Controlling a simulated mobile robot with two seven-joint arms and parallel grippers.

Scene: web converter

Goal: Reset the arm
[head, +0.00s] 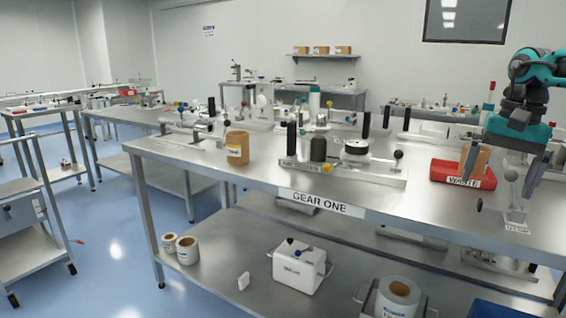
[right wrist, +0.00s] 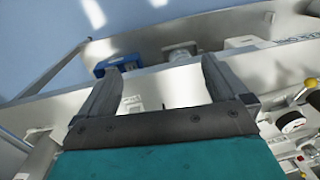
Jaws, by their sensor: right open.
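My right gripper (head: 500,183) hangs at the right of the head view, over the right part of the steel table (head: 215,172). Its fingers are spread and point down. In the right wrist view the open gripper (right wrist: 160,82) has nothing between its fingers, with the table's edge and lower shelf beyond. My left gripper is in neither view.
A lever fixture (head: 513,205) stands close to the gripper.

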